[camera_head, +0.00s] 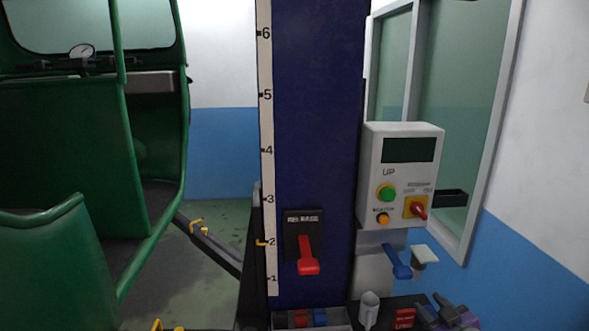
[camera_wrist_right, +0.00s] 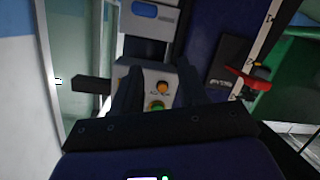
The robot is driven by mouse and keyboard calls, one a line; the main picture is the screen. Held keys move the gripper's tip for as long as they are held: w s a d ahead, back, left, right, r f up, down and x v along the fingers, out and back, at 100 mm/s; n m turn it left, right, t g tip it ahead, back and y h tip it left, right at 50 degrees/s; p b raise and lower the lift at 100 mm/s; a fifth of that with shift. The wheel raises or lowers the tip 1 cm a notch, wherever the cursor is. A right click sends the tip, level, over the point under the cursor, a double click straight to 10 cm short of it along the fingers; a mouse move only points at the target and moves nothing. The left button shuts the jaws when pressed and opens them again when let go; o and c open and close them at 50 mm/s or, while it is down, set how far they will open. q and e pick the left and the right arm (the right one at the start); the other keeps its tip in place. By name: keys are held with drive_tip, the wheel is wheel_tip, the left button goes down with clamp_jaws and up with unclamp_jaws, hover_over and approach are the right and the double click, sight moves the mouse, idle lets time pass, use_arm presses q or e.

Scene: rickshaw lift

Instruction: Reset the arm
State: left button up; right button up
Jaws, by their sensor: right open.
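My right gripper (camera_head: 447,314) shows at the bottom right of the head view, low in front of the column and below the control box. Its fingers also show in the wrist view (camera_wrist_right: 158,92), open and apart with nothing between them. Past the gap between them lie the control box's orange and green buttons. The rest of my right arm is out of the head view. My left gripper is not in view.
The control box (camera_head: 399,170) has a green button (camera_head: 387,193) and a red switch (camera_head: 416,208). A red lever (camera_head: 307,257) is on the blue column (camera_head: 318,120). A blue handle (camera_head: 396,262) hangs below the box. A green rickshaw (camera_head: 70,150) stands left. A tray (camera_head: 312,325) is below.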

drive_tip(key=s+a+f+m+g, duration=0.2)
drive_tip(key=a+f, duration=0.2)
drive_tip(key=f, duration=0.5)
drive_tip(key=s+a+f+m+g+y, duration=0.1)
drive_tip(key=s+a+f+g, duration=0.2)
drive_tip(key=f, duration=0.6)
drive_tip(key=s+a+f+m+g, duration=0.1)
drive_tip(key=a+f+m+g, duration=0.1)
drive_tip(key=a+f, duration=0.5)
drive_tip(key=s+a+f+m+g, duration=0.1)
drive_tip(key=s+a+f+g, duration=0.1)
drive_tip(key=s+f, duration=0.3)
drive_tip(key=s+a+f+m+g+y, duration=0.1)
drive_tip(key=s+a+f+g, duration=0.2)
drive_tip(key=s+f, duration=0.3)
drive_tip(key=s+a+f+m+g, duration=0.1)
drive_tip(key=s+a+f+g, duration=0.1)
drive_tip(key=s+f, duration=0.4)
drive_tip(key=s+a, duration=0.1)
drive_tip(key=s, duration=0.2)
drive_tip(key=shift+s+f+g, duration=0.15)
drive_tip(key=shift+s+g, duration=0.1)
drive_tip(key=shift+g, duration=0.15)
drive_tip(key=shift+m, duration=0.3)
